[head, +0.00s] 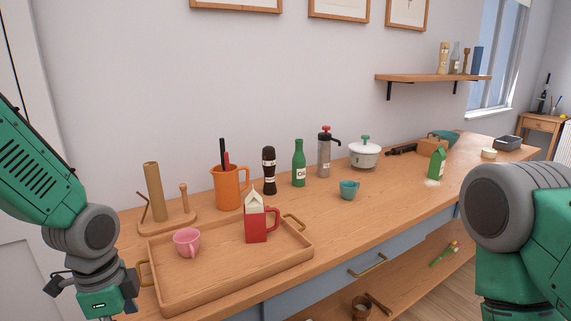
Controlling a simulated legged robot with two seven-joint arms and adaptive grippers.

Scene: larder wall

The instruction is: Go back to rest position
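My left arm comes in from the left, its wrist hanging in front of the counter's left end. The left gripper (108,302) shows only in part at the bottom edge; its fingertips are out of frame, and I see nothing held. My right arm fills the lower right corner, and its gripper is out of view. The wooden tray (230,277) lies on the counter just right of my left gripper. A pink cup (187,242) and a red and white carton-shaped jug (256,220) stand in the tray.
Behind the tray stand a wooden paper-towel holder (154,192), an orange jug (228,188), a dark mill (269,171) and a green bottle (299,163). Farther right are a teal cup (348,190), a white pot (364,155) and a green carton (437,163). The front middle counter (385,210) is clear.

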